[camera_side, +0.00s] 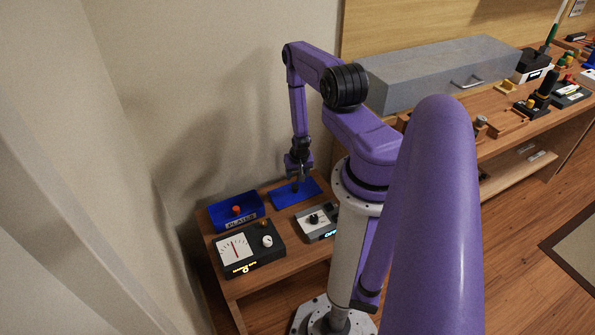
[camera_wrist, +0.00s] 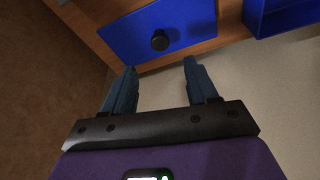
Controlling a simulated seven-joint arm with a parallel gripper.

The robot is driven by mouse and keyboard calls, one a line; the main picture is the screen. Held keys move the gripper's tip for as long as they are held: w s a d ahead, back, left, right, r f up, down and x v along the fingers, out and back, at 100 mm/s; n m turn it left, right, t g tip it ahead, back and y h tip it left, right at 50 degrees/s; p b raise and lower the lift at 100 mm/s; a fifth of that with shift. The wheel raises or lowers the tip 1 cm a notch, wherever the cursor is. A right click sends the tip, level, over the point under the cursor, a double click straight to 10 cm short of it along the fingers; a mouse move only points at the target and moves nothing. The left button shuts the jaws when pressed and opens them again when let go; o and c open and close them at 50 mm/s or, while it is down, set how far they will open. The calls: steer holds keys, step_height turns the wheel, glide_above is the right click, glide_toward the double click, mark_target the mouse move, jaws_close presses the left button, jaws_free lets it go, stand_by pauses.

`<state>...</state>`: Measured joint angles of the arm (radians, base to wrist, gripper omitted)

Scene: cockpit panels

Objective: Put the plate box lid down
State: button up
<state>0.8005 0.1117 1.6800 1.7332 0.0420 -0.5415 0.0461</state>
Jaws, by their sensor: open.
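The blue plate box lid (camera_side: 284,196) lies flat on the small wooden table, to the right of the plate box. It also shows in the wrist view (camera_wrist: 190,22), with a dark round knob (camera_wrist: 160,40) on top. My gripper (camera_side: 297,182) is above the lid. In the wrist view my gripper (camera_wrist: 161,66) is open and empty, and the knob appears just beyond the gap between its fingertips.
A black dial panel (camera_side: 255,262) with a white knob is at the table's front left. A grey panel (camera_side: 312,223) with a black knob is in front of the lid. A wall stands close behind. A long grey box (camera_side: 430,70) sits on the bench at right.

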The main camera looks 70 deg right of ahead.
steer(key=w+a+r+n+y, duration=0.1)
steer(key=w+a+r+n, duration=0.5)
steer(key=w+r, duration=0.7)
steer(key=w+a+r+n+y, duration=0.1)
steer(key=w+a+r+n, duration=0.1)
steer(key=a+r, duration=0.55)
steer(key=w+a+r+n+y, duration=0.1)
steer(key=w+a+r+n, duration=0.15)
steer(key=a+r, duration=0.5)
steer(key=s+a+r+n, duration=0.3)
steer(key=s+a+r, duration=0.3)
steer(key=a, duration=0.2)
steer(key=s+a+r+n, duration=0.4)
steer(key=s+a+r, duration=0.15)
steer(key=a, duration=0.35)
steer(key=s+r+n, duration=0.3)
steer(key=s, duration=0.5)
steer(key=s+r+n+g, duration=0.1)
steer(key=s+r+n, duration=0.2)
steer(key=s, duration=0.5)
steer(key=shift+s+a+r, duration=0.15)
steer(key=shift+s+r, duration=0.15)
steer(key=shift+r, duration=0.3)
